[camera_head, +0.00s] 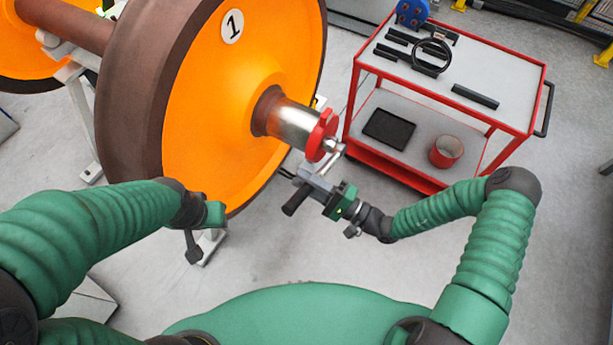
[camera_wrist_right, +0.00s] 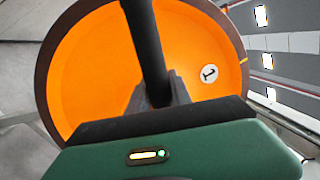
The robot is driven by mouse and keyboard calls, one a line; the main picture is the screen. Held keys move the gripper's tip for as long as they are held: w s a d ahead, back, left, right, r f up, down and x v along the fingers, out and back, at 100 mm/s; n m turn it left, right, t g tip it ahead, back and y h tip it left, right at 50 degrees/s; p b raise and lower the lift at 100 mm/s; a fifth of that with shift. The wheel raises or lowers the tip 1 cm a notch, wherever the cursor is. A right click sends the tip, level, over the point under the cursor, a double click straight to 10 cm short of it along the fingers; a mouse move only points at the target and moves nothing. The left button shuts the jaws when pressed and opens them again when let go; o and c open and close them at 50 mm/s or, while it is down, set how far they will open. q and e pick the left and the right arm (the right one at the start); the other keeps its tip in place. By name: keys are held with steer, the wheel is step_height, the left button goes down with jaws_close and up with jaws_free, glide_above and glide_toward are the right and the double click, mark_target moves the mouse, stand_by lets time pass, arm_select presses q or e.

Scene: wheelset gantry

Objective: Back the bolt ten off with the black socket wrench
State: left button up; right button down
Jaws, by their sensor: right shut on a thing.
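The orange wheel (camera_head: 222,95) marked 1 has a steel axle end (camera_head: 292,122) with a red cap (camera_head: 321,136). My right gripper (camera_head: 313,182) is shut on the black socket wrench (camera_head: 295,201), whose dark handle sticks out toward the lower left. A silvery end reaches up close to the cap's face; I cannot tell whether it sits on a bolt. Bolt ten cannot be singled out. In the right wrist view the wrench (camera_wrist_right: 146,45) is a black bar running up from the jaws (camera_wrist_right: 157,92). My left gripper (camera_head: 196,232) is below the wheel's left side, its jaws unclear.
A red-framed trolley (camera_head: 531,107) stands at the right. Its top holds black bars (camera_head: 475,96), a black ring (camera_head: 431,54) and a blue part (camera_head: 412,12). The lower shelf holds a black tray (camera_head: 389,129) and a red pot (camera_head: 446,151). Grey floor is clear between trolley and wheel.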

steer(key=f, duration=0.1)
steer(key=f+n+b, duration=0.1)
steer(key=s+f+n+g, duration=0.1)
steer(key=shift+a+b, duration=0.25)
steer(key=shift+b, duration=0.1)
steer(key=shift+f+n, duration=0.2)
steer(key=shift+n, duration=0.3)
step_height(320, 180, down, 4)
steer(key=n+g+b, duration=0.1)
steer(key=n+b, duration=0.2)
steer(key=shift+y, duration=0.3)
